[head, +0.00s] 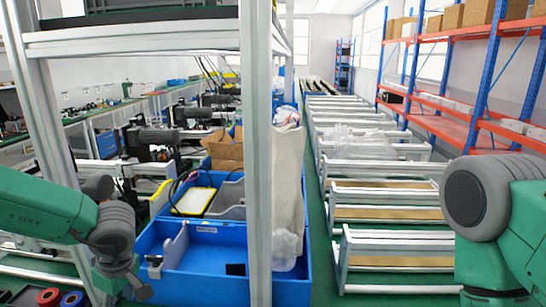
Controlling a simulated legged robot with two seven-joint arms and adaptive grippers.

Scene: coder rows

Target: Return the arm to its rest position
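My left arm (60,212), green with grey joints, comes in from the left and bends down in front of the rack's left post. Its dark grey end (122,274) is beside the left side of a blue bin; I cannot make out fingers or anything held there. My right arm (508,225), also green with a grey joint, stands at the right edge. Its lower part runs out at the bottom of the picture, and its gripper is not seen.
A metal rack post (258,150) stands upright close in front, with a shelf (140,38) above. The blue bin (205,286) holds grey dividers. Low white frames (395,243) line the right floor; orange-and-blue shelving (470,45) stands behind. Red and blue rolls (60,298) lie lower left.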

